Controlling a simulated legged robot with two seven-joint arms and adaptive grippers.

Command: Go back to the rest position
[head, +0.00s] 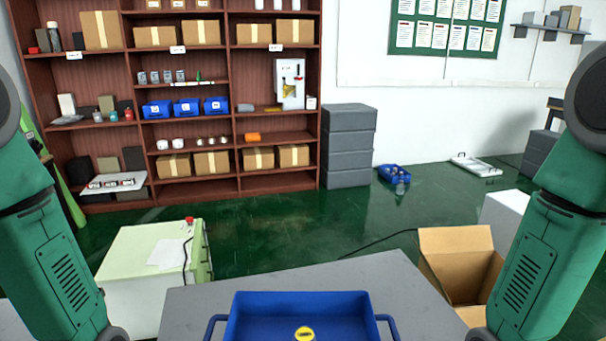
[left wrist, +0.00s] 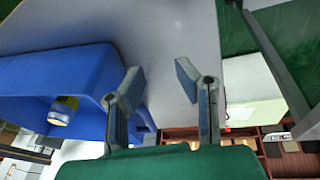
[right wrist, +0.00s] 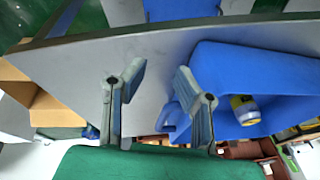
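A blue tray (head: 262,304) with side handles stands at the front of the grey table (head: 190,306) in the head view. A small object with a yellow top (head: 304,334) is in the tray. It also shows in the left wrist view (left wrist: 63,110) and in the right wrist view (right wrist: 244,108). My left gripper (left wrist: 160,78) is open and empty beside the tray. My right gripper (right wrist: 155,80) is open and empty on the tray's other side. Neither gripper shows in the head view, where only my arms show.
A green-white cabinet (head: 145,287) stands left of the table. An open cardboard box (head: 455,240) is at its right. Shelves (head: 285,182) with boxes, blue bins and bottles stand against the back wall, beside stacked grey crates (head: 348,146). The green floor between is mostly clear.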

